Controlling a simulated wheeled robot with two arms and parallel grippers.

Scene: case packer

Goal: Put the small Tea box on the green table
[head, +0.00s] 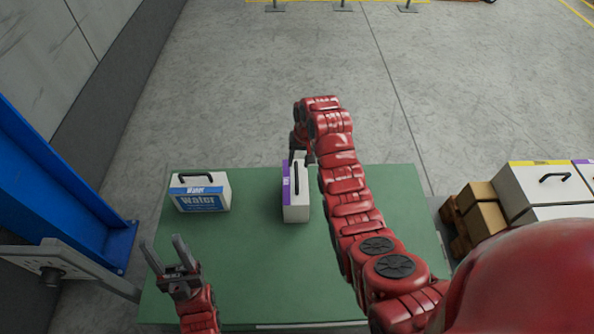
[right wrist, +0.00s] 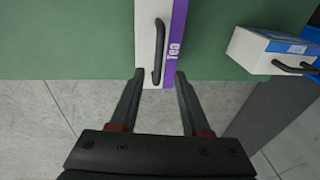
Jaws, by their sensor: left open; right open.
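The small Tea box (head: 296,197) is white with a purple side and a black top handle. It stands upright on the green table (head: 262,270), near its far edge. In the right wrist view the Tea box (right wrist: 150,45) shows its handle and purple "Tea" strip. My right gripper (right wrist: 157,85) is open, with its fingertips around the box's near end in that view, and holds nothing. In the head view my right gripper (head: 302,150) is at the far side of the box, partly hidden by its arm. My left gripper (head: 165,250) is open and empty over the table's left front.
A white and blue Water box (head: 201,192) stands on the table's far left. Brown and white boxes (head: 545,185) sit on a pallet at the right. A blue frame (head: 60,190) stands left of the table. The table's middle front is clear.

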